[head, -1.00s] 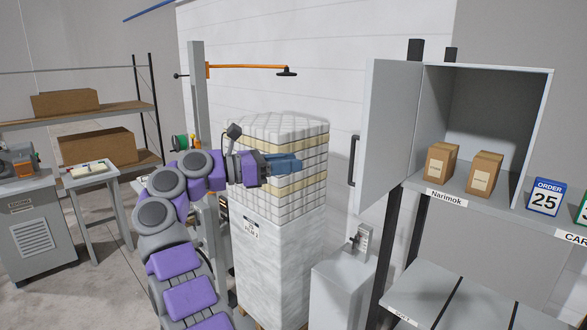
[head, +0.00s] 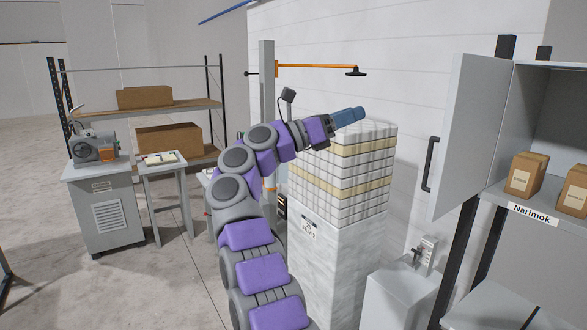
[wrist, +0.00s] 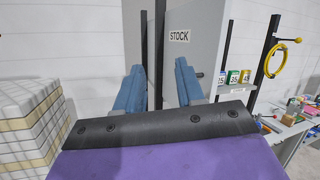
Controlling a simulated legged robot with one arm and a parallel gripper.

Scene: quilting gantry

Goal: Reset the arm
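My gripper (head: 348,116) has blue fingers and is at the end of my purple and grey arm, around the top edge of the quilted white and cream stack (head: 350,165) in the head view. I cannot tell whether it touches the stack. In the wrist view the two blue fingers (wrist: 158,88) stand apart with nothing held between them. The stack also shows at the left of the wrist view (wrist: 25,118).
A grey cabinet with an open door (head: 470,140) stands right of the stack, with brown packages (head: 525,175) on its shelf. A grey pedestal (head: 402,297) is in front. A shelf with cardboard boxes (head: 168,140) and a grey cabinet table (head: 105,205) stand left.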

